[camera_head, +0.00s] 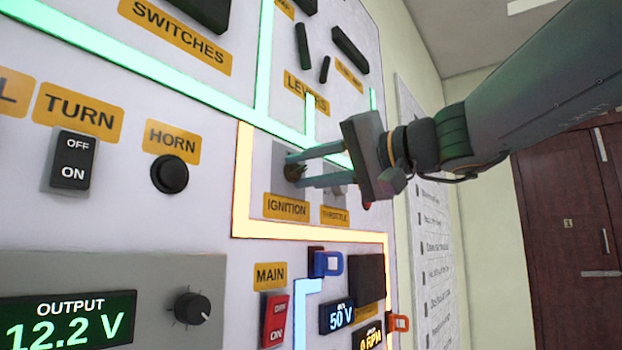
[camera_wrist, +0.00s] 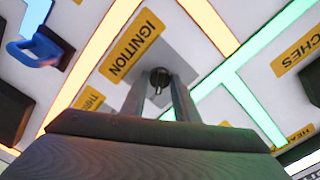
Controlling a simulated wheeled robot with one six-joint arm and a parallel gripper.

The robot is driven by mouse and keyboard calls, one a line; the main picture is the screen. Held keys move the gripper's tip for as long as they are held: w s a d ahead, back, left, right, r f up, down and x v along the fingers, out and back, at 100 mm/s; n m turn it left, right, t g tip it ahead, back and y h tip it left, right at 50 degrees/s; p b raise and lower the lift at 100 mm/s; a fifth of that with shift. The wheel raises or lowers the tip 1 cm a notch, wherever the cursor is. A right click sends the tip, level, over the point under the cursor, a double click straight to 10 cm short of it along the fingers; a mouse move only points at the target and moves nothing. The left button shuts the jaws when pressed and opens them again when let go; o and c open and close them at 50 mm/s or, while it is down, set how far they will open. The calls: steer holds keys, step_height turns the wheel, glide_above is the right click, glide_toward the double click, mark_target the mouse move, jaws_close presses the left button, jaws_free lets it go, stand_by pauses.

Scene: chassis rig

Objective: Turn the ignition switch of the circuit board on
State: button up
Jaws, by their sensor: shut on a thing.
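The ignition switch (camera_head: 293,172) is a small dark round knob on a grey plate above the yellow IGNITION label (camera_head: 287,207) on the upright white circuit board (camera_head: 215,120). My gripper (camera_head: 297,168) reaches in from the right, with its two fingers on either side of the knob and shut on it. In the wrist view the ignition switch (camera_wrist: 160,77) shows between the fingertips (camera_wrist: 160,88), with a thin key-like part pointing down toward the gripper. The fingers partly hide the knob in the head view.
The throttle (camera_head: 338,190) sits close to the right, partly behind my gripper. The horn button (camera_head: 170,174) and turn switch (camera_head: 72,162) are to the left. The red main switch (camera_head: 276,319) and blue clip (camera_head: 326,263) are below. Levers (camera_head: 304,45) stand above.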

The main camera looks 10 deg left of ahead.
steer(key=shift+m, duration=0.5)
steer(key=o, duration=1.1)
steer(key=shift+s+a, duration=0.1)
steer(key=shift+c, duration=0.2)
steer(key=p+v, duration=0.2)
steer(key=v, duration=0.1)
steer(key=shift+r, duration=0.15)
steer(key=p+v, duration=0.5)
steer(key=p, duration=0.3)
